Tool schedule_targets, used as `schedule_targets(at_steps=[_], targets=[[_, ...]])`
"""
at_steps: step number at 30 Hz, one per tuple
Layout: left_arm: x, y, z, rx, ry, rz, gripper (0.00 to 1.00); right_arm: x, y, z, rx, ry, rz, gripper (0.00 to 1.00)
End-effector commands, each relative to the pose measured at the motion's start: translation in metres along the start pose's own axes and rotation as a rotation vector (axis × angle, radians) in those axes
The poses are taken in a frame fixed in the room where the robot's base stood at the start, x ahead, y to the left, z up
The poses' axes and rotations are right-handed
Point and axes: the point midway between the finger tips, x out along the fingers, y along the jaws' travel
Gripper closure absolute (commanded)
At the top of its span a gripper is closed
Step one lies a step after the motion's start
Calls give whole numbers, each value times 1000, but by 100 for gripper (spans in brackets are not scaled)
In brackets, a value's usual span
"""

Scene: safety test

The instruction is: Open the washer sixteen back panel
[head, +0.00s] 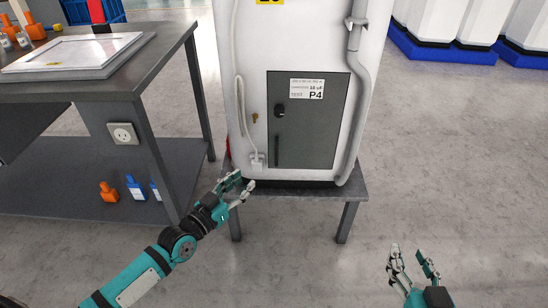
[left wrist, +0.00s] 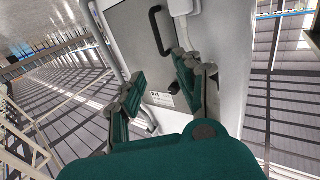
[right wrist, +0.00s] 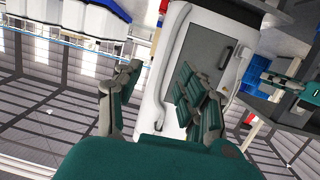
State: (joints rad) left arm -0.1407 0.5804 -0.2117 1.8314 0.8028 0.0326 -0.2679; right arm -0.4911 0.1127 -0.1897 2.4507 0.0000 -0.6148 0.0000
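The white washer (head: 250,60) stands on a low grey table with its back towards me. Its grey back panel (head: 320,130) is shut flush and bears a white label reading P4. A dark knob or latch (head: 280,110) and a dark vertical bar handle (head: 277,151) sit on the panel's left side. The handle also shows in the left wrist view (left wrist: 159,31) and right wrist view (right wrist: 226,58). My left gripper (head: 240,187) is open and empty, in front of the washer's lower left corner. My right gripper (head: 414,262) is open and empty, low and right of the table.
The low table (head: 353,189) carries the washer. A grey pipe (head: 360,100) runs down its right side; a white cable and plug (head: 256,160) hang left of the panel. A dark workbench (head: 130,80) with an outlet stands left.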

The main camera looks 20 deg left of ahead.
Motion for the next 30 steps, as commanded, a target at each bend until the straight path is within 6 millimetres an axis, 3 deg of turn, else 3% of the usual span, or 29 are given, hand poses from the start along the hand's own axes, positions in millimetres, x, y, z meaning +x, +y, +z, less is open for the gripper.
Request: schedule_targets(at_steps=[8, 18, 24, 30], targets=[[62, 0, 1, -1, 4, -1, 66, 0, -8, -54, 5, 318, -19, 60], [124, 0, 2, 0, 1, -1, 66, -31, -17, -114, 18, 716, -41, 60], [143, -1, 2, 1, -1, -1, 66, -50, -19, -134, 25, 872, -48, 60], [150, 0, 1, 0, -2, -1, 66, -59, -20, -141, 28, 930, -51, 60]])
